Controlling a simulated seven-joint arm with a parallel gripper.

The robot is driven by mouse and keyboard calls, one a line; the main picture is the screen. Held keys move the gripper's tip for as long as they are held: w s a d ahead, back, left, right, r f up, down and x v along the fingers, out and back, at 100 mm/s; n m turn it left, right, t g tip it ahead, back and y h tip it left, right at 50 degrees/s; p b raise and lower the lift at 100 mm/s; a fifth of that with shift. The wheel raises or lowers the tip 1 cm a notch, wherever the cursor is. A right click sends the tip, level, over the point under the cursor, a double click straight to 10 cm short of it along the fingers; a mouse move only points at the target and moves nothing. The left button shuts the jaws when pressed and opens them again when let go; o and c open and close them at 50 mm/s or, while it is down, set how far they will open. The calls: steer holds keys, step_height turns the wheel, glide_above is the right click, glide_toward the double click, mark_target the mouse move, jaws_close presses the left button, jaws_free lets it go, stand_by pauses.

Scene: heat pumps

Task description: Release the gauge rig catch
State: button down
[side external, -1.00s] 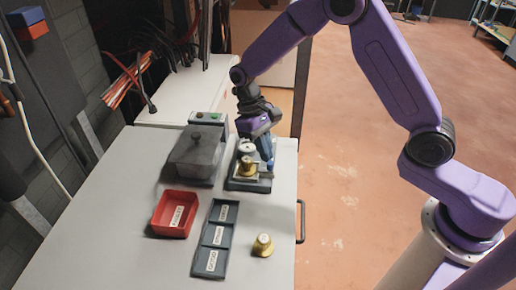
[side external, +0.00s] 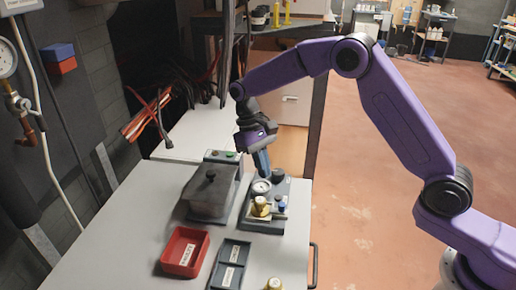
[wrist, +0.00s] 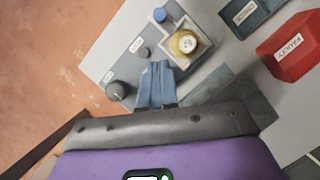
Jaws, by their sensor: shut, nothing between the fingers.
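A blue knob (side external: 282,207) is beside the fitting and shows in the wrist view (wrist: 160,15). I cannot tell which part is the catch. My gripper (side external: 266,172) is shut and empty, over the rig's back part; its fingertips (wrist: 160,66) point towards the fitting.
A dark lidded box (side external: 208,193) stands left of the rig. A red labelled bin (side external: 185,252) and a dark compartment tray (side external: 231,262) are in front. Another brass fitting (side external: 273,284) stands near the table's front. Cables hang at the back left.

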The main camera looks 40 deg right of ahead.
mark_target(283, 203)
steer(key=w+a+r, duration=0.1)
steer(key=w+r, duration=0.2)
steer(key=r, duration=0.2)
steer(key=x, duration=1)
steer(key=shift+a, duration=0.15)
steer(key=shift+s+f, duration=0.2)
steer(key=shift+s, duration=0.05)
steer(key=shift+s+d, duration=0.15)
steer(key=shift+s, duration=0.7)
steer(key=shift+s+d, duration=0.15)
steer(key=shift+s, duration=0.7)
steer(key=shift+s, duration=0.1)
steer(key=shift+s+d, duration=0.55)
steer(key=shift+s, duration=0.3)
